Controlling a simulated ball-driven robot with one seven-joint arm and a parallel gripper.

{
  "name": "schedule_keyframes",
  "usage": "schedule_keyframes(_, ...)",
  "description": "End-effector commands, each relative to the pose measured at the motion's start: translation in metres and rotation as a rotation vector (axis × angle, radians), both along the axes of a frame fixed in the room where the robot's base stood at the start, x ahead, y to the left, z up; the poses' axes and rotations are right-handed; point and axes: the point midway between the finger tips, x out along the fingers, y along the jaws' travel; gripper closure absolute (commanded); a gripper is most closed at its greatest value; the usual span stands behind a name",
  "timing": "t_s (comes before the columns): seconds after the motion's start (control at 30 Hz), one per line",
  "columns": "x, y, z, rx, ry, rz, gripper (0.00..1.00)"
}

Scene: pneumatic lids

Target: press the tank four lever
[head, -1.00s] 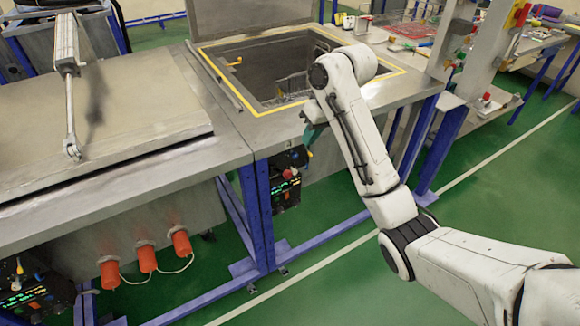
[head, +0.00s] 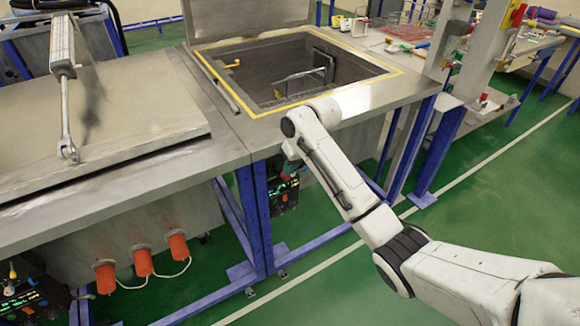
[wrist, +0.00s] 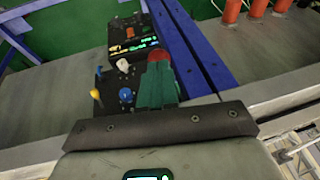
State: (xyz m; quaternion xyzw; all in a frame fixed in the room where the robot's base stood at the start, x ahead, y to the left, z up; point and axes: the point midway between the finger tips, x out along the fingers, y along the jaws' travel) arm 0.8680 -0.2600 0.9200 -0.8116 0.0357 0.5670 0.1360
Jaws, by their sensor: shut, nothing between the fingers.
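The control panel (head: 284,195) hangs below the front edge of the open tank (head: 300,84), partly behind my gripper (head: 289,168). In the wrist view the panel (wrist: 112,80) carries a yellow-tipped lever (wrist: 95,94), a blue knob (wrist: 125,94), a white knob (wrist: 123,65) and lit displays. My gripper (wrist: 158,72) is shut and empty, its teal fingers pointing at the panel. A red part (wrist: 158,54) shows just past the fingertips; I cannot tell whether they touch it. No label shows which lever belongs to tank four.
A closed tank lid (head: 100,120) with a piston lies to the left. Orange-red cylinders (head: 142,262) hang under it. Blue frame legs (head: 255,215) stand beside the panel. The steel rim (head: 370,96) is above my gripper. Green floor is free in front.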

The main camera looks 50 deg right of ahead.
Motion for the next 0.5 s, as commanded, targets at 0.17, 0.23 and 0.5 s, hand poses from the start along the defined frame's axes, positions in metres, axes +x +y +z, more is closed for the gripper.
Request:
schedule_keyframes(0.17,0.0016,0.0002,-0.0046,0.000,0.000,-0.001,1.00)
schedule_keyframes(0.23,0.0016,0.0003,-0.0047,0.000,0.000,0.000,1.00)
schedule_keyframes(0.5,0.0010,0.0008,-0.0053,0.000,-0.004,0.001,1.00)
